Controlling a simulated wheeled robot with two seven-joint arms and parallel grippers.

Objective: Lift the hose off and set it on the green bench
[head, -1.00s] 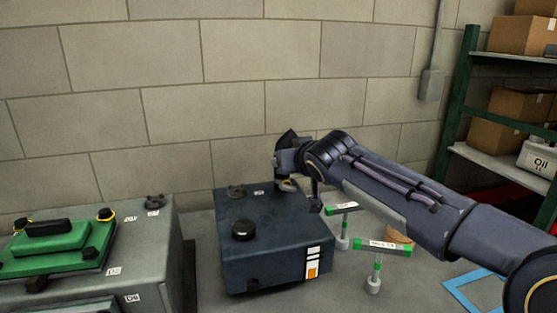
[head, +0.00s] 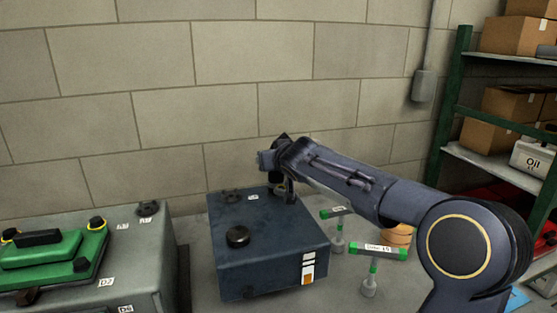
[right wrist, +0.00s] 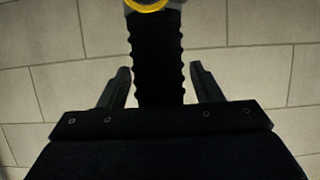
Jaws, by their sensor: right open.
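The hose (right wrist: 156,60) is black and ribbed, with a yellow ring at its top, in the right wrist view. My right gripper (right wrist: 160,72) is open, with one finger on each side of the hose and visible gaps between. In the head view my right gripper (head: 268,160) is over the back right of a dark blue tank (head: 260,245). My arm hides most of the hose there. No green bench can be made out. My left gripper is not in view.
A grey cabinet (head: 150,250) with a green part (head: 45,250) on top stands at left. Two green-topped stands (head: 372,252) are right of the tank, under my arm. A shelf (head: 490,165) with boxes is at right. The block wall is close behind the tank.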

